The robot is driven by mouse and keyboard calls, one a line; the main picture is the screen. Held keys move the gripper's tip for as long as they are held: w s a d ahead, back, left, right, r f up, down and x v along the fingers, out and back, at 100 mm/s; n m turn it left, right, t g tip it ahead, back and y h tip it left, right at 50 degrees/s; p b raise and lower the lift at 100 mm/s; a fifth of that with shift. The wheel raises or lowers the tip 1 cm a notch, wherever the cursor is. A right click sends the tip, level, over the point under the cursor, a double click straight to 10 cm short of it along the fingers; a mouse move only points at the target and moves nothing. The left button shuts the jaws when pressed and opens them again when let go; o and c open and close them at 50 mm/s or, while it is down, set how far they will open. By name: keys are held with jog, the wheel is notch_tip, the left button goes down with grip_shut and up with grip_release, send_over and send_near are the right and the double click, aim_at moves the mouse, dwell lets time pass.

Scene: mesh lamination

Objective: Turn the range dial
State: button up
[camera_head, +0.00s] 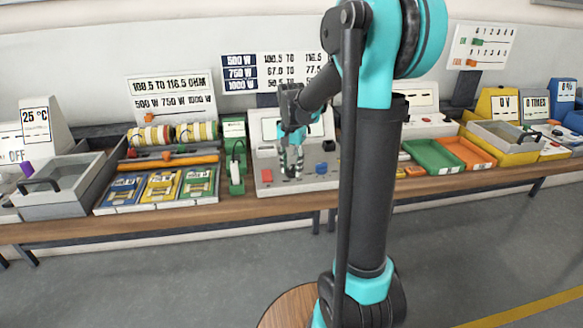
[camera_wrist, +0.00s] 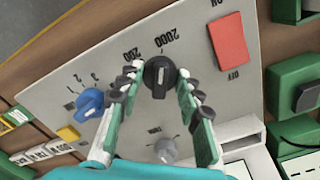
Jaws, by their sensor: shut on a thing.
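The range dial is a round black knob (camera_wrist: 159,74) on a light grey panel, with the printed marks 200 and 2000 beside it. A white line shows on its ridge. My gripper (camera_wrist: 158,86) has one finger on each side of the knob in the wrist view and is shut on it.
On the same panel are a blue dial (camera_wrist: 90,102) marked 1, 2, 3, a small grey knob (camera_wrist: 166,151) and a red ON/OFF switch (camera_wrist: 228,40). A green device (camera_head: 236,175) stands left of the meter. Green (camera_head: 434,156) and orange (camera_head: 468,153) trays lie to the right.

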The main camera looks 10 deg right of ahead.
aim_at(291, 166)
jog(key=shift+n, duration=0.4)
jog(key=shift+c, duration=0.2)
jog(key=n, duration=0.4)
jog(key=shift+n, duration=0.4)
jog(key=n, duration=0.6)
jog(key=shift+n, duration=0.3)
jog(key=o, duration=1.2)
jog(key=shift+c, duration=0.2)
notch_tip(291, 166, up, 12)
